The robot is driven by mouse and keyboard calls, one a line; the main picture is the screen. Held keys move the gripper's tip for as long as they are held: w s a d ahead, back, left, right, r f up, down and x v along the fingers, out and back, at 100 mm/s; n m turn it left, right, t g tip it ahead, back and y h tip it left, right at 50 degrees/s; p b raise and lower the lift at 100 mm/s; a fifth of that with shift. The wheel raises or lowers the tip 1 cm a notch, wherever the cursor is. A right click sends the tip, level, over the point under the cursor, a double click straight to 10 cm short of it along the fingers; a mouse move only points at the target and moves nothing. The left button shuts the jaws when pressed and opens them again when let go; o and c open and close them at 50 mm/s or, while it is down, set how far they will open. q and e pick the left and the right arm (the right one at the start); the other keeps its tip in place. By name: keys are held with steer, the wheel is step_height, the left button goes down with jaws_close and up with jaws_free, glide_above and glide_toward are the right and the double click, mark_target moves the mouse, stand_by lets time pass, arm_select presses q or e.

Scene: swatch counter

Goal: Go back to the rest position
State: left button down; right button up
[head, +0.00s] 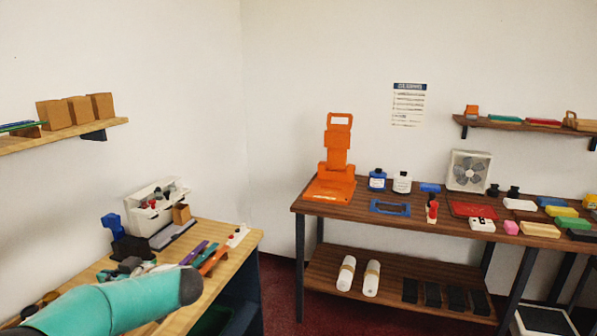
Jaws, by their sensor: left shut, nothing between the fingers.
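My left arm comes in from the lower left, with a large teal link and a dark grey joint cap in front of the left wooden bench (245,241). My left gripper (122,268) is small and dark, partly hidden behind that link, over the near part of the bench. It looks shut and empty. Whether it touches the bench or the things around it cannot be told. My right gripper is not in view.
A white machine (158,208), a blue tool (112,224) and coloured strips (213,261) crowd the left bench. A dark wooden table (340,216) at right holds an orange stand (336,165), bottles, a fan (468,171) and coloured blocks. Red floor shows between them.

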arm_select(q)
steer(key=w+d+f+m+t+h, duration=0.2)
steer(key=d+f+m+t+h, duration=0.15)
steer(key=f, duration=0.35)
steer(key=w+d+f+m+t+h, duration=0.2)
steer(key=d+f+m, duration=0.15)
steer(key=f, duration=0.45)
steer(key=s+d+f+m+h, duration=0.35)
steer(key=d+f+h, duration=0.25)
steer(key=d+f, duration=0.5)
steer(key=s+d+f+g+h, duration=0.4)
steer(key=s+d+f, duration=0.2)
steer(key=s+f, duration=0.6)
steer(key=s+d+f+m+g+h, duration=0.1)
steer(key=s+d+g, duration=0.1)
steer(key=s, duration=0.7)
steer(key=s+d+f+m+g+h, duration=0.1)
steer(key=s+d+g+h, duration=0.1)
steer(key=s+d, duration=0.3)
steer(key=s+g, duration=0.1)
steer(key=s, duration=0.3)
steer(key=shift+s+f, duration=0.15)
steer(key=shift+f, duration=0.25)
